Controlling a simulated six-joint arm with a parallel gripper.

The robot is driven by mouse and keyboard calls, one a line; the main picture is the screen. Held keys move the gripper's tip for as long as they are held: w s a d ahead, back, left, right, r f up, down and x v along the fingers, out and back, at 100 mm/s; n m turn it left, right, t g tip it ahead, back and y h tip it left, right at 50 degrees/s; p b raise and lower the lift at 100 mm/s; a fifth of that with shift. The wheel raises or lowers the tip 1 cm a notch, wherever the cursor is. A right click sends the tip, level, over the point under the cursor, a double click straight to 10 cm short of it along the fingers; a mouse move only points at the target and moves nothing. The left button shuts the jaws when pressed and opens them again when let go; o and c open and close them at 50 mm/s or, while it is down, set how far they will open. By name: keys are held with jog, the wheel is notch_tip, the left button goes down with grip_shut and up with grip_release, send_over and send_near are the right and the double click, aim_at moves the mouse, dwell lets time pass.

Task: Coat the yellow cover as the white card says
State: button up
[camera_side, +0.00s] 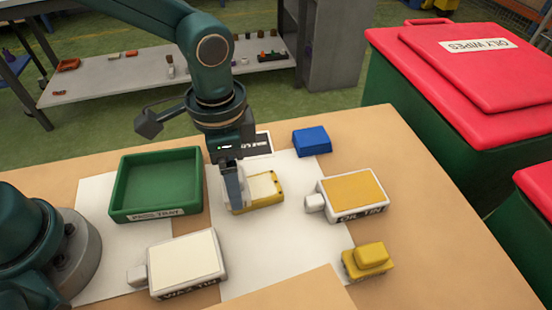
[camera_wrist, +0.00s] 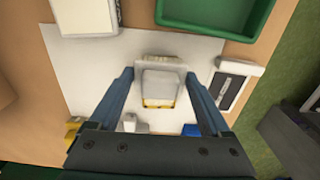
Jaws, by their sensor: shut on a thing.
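My gripper (camera_wrist: 160,92) is shut on a whitish stepped block (camera_wrist: 162,84), which looks like a pad. In the side view my gripper (camera_side: 234,200) holds this pad at the left end of the yellow cover (camera_side: 269,199). The cover has a pale cream top with a yellow rim; the pad hides its left part. I cannot tell whether they touch. The white card (camera_side: 264,142) lies behind my gripper, partly hidden; its print is unreadable. The wax tin (camera_side: 185,263), cream-topped, is at front left. The oil tin (camera_side: 352,190), amber-topped, is to the right.
A green tray (camera_side: 156,213) with a label stands left of my gripper. A blue block (camera_side: 312,141) is behind right, and a yellow stepped block (camera_side: 368,260) is at front right. Red-lidded green bins (camera_side: 470,120) stand beyond the table's right edge.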

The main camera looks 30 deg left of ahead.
aim_at(274, 183)
jog(key=shift+w+d, duration=2.25)
jog(key=shift+w, duration=0.3)
notch_tip(274, 183, up, 8)
